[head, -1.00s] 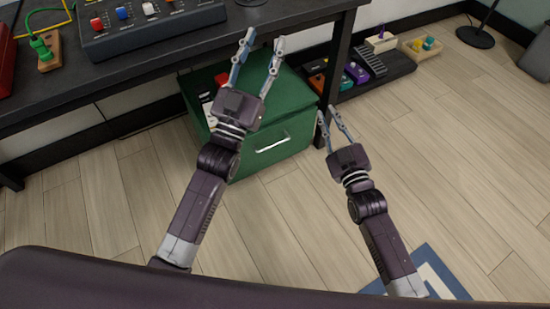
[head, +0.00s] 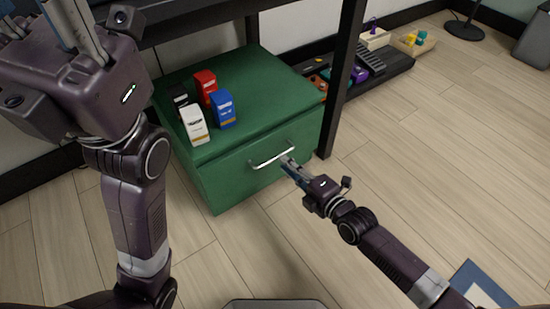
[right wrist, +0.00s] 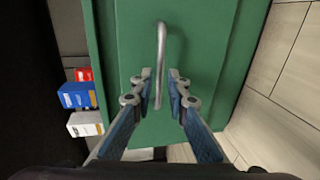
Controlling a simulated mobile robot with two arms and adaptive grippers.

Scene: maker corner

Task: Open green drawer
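The green drawer (head: 238,174) is the front of a low green cabinet under the black bench, and it looks shut. Its silver bar handle (head: 270,158) is on the drawer front. In the right wrist view the handle (right wrist: 161,45) runs between the fingers of my right gripper (right wrist: 160,82). The fingers are apart, with a small gap on each side of the bar. In the head view my right gripper (head: 287,164) is at the handle's right end. My left gripper (head: 72,22) is raised at the upper left, its fingertips cut off by the frame edge.
Several small boxes stand on the cabinet top (head: 255,85), among them a white box (head: 194,126) and a blue box (head: 223,110). A black bench leg (head: 342,80) is close to the cabinet's right side.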

